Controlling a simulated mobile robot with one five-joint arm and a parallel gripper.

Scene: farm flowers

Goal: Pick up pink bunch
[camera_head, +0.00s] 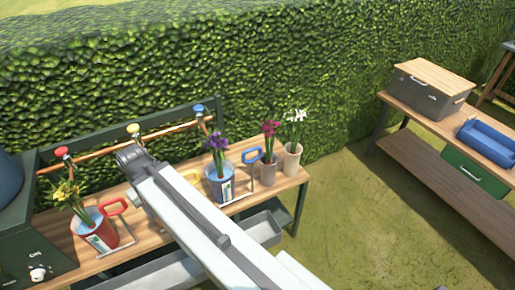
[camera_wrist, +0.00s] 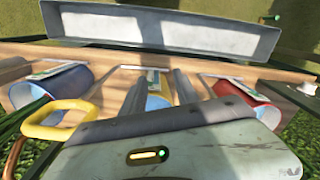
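The pink bunch (camera_head: 269,128) stands upright in a grey-beige pot (camera_head: 266,170) near the right end of the wooden bench (camera_head: 155,228) in the head view. It does not show in the wrist view. In the wrist view my gripper (camera_wrist: 159,77) has two dark fingers apart, with a partly hidden can (camera_wrist: 157,88) visible between and beyond them. I see nothing held. In the head view my arm crosses the bench to the left of the pink bunch, and my fingers cannot be made out.
A purple bunch (camera_head: 216,143) in a blue can (camera_head: 220,184) stands left of the pink one; a white bunch (camera_head: 295,117) in a beige pot (camera_head: 292,160) is close on its right. A red can (camera_head: 94,232) stands at left. A copper pipe and hedge (camera_head: 200,60) run behind.

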